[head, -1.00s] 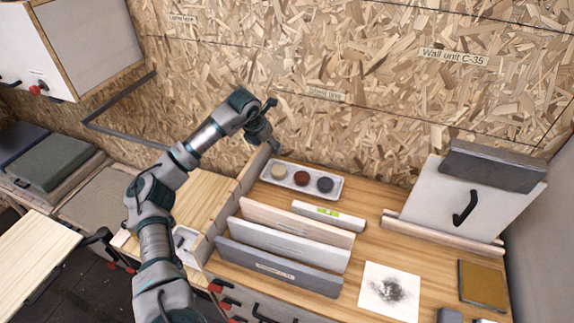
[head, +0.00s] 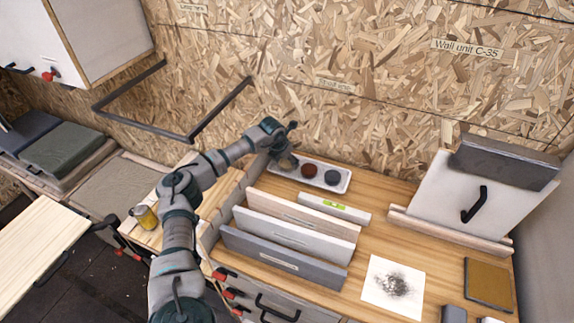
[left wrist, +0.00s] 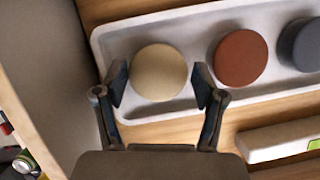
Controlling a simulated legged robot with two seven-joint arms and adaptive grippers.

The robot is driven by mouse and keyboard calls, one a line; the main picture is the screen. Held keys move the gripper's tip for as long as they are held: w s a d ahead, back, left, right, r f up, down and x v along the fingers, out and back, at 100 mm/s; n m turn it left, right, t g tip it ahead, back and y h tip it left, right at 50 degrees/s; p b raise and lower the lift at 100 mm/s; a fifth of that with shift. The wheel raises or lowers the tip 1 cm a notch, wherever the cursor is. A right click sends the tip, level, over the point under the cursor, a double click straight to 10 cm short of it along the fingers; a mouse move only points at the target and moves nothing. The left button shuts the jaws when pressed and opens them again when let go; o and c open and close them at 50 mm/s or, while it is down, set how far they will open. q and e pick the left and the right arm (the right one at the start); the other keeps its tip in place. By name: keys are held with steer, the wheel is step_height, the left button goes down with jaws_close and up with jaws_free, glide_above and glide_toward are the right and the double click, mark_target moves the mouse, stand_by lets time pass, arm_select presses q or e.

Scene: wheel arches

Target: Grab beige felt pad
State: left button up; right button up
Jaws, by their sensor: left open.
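The beige felt pad (left wrist: 159,72) is a round disc at the left end of a pale tray (left wrist: 160,23). In the left wrist view it lies between the two fingertips of my left gripper (left wrist: 160,84), which is open with a finger on each side. I cannot tell whether the fingers touch it. In the head view my left gripper (head: 284,152) is over the left end of the tray (head: 343,184) and partly hides the pad (head: 288,163). My right gripper is not in view.
A red-brown pad (head: 308,171) and a dark pad (head: 332,177) share the tray. A spirit level (head: 334,208) lies in front of it. Upright panels (head: 303,220) stand nearer. A low wooden wall is left of the tray. The OSB wall (head: 400,110) rises behind.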

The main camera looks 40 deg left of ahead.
arm_select(q)
steer(key=shift+w+f, duration=0.15)
steer(key=shift+f, duration=0.2)
steer(key=shift+a, duration=0.25)
steer(key=shift+a+f, duration=0.2)
steer(key=shift+a, duration=0.15)
steer(key=c, duration=0.5)
steer(key=shift+c, duration=0.2)
steer(key=shift+d, duration=0.2)
